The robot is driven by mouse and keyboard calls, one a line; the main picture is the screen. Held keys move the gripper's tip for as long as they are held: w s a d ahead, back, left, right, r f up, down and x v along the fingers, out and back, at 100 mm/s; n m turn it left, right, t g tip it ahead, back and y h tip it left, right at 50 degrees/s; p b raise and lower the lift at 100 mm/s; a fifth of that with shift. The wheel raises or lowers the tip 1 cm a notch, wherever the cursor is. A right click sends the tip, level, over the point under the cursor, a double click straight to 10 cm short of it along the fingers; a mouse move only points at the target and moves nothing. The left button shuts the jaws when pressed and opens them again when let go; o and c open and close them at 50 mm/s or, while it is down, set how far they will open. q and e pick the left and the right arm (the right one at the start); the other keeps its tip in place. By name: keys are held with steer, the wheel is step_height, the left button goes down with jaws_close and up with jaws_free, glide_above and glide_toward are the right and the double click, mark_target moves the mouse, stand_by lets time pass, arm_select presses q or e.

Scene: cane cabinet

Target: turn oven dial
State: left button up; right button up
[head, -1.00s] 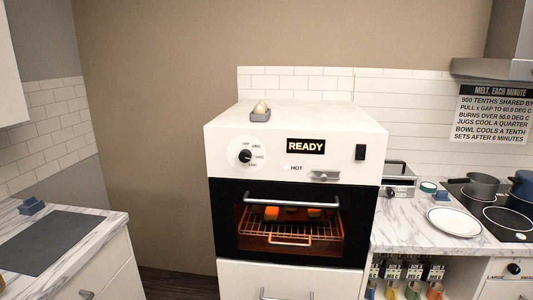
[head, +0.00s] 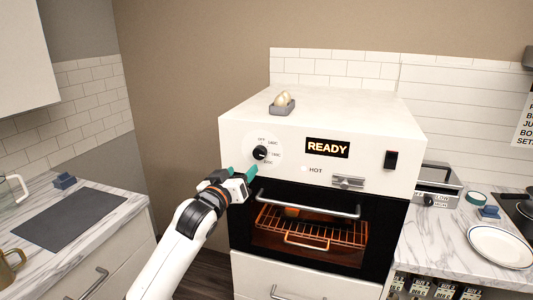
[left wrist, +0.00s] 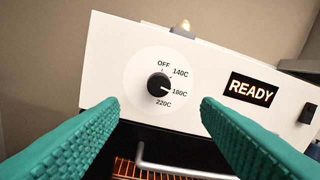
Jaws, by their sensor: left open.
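The black oven dial (head: 260,153) sits on the white front panel of the oven (head: 320,122). In the left wrist view the dial (left wrist: 159,85) has marks OFF, 140C, 180C and 220C around it, and its white pointer line is toward 180C. My left gripper (head: 245,172) is just in front of and below the dial. In the left wrist view its two green fingers (left wrist: 160,108) are spread wide, one on each side of the dial, with nothing between them and apart from it. My right gripper is not in view.
A READY display (head: 327,148) and a black switch (head: 391,160) are on the panel. The oven door handle (head: 308,206) juts out below the dial. A glowing rack shows inside. A small grey holder with an egg (head: 282,103) stands on top.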

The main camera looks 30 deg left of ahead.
mark_target(258, 154)
arm_select(q)
steer(key=w+p, duration=0.1)
steer(key=w, duration=0.2)
steer(key=w+a, duration=0.1)
steer(key=w, duration=0.3)
steer(key=w+a+p, duration=0.1)
steer(key=w, duration=0.2)
steer(key=shift+w+a+f+p, duration=0.1)
steer(key=shift+w+p, duration=0.25)
steer(key=shift+w, duration=0.05)
steer(key=c, duration=1)
